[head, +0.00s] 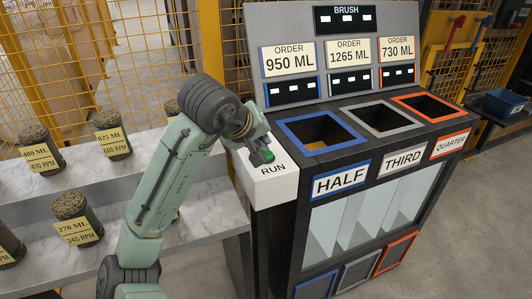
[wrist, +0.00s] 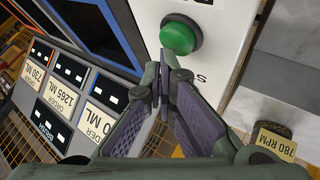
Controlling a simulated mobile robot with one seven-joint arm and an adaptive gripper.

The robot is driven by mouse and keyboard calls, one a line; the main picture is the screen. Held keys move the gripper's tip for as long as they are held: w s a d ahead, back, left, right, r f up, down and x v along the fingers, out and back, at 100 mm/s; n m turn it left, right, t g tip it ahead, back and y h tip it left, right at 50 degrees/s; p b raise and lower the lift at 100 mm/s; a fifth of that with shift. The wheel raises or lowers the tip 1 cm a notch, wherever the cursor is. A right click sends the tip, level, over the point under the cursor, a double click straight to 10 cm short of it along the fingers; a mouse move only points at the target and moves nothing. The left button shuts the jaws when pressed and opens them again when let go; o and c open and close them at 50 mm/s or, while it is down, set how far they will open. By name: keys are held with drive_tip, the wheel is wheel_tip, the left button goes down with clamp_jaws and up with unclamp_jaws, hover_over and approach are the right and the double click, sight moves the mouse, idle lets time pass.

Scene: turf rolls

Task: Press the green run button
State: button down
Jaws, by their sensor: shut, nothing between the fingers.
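The green run button (wrist: 180,38) is a round dome on a white box (head: 270,182) marked RUN. In the head view the button (head: 269,156) shows as a small green patch beside the fingertips, partly hidden by my gripper (head: 259,153). My gripper also shows in the wrist view (wrist: 164,75), its fingers shut and empty. Its tips lie just below the button in that picture, very close to it. I cannot tell whether they touch it.
A machine right of the box has blue HALF (head: 290,128), grey THIRD and orange QUARTER openings, with order signs behind. Several labelled turf rolls (head: 77,218) stand on marble-topped shelves (head: 200,195) at left. A blue bin (head: 504,102) sits far right.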

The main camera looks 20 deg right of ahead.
drive_tip(key=shift+f, duration=0.45)
idle(0.6)
drive_tip(key=shift+r, duration=0.15)
drive_tip(key=shift+r+p, duration=0.75)
wheel_tip(320, 180, up, 5)
drive_tip(key=p, duration=0.5)
idle(0.5)
